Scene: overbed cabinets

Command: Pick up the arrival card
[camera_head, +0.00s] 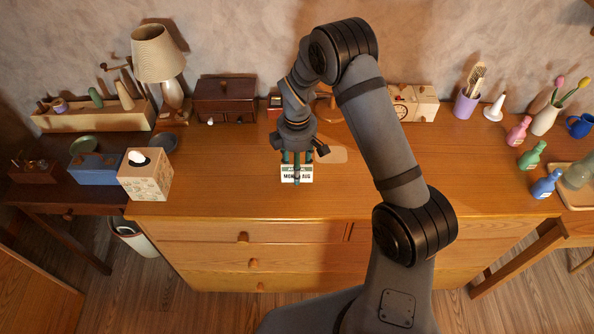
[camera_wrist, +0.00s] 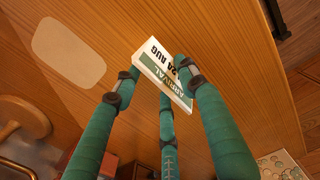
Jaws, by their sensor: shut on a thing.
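The arrival card (camera_head: 297,177) is a small white block with a green band and dark lettering. In the wrist view the card (camera_wrist: 163,73) reads "ARRIVAL" and "24 AUG" and sits tilted between the fingertips. My gripper (camera_head: 297,160) is over the dresser top near its front half, pointing down, with green fingers. In the wrist view the fingers are shut on the card, one on each side and a third behind it. Whether the card still touches the wood is hard to tell.
The wooden dresser top (camera_head: 230,180) is clear around the card. A tissue box (camera_head: 146,176) stands to the left, a dark wooden chest (camera_head: 225,100) behind.

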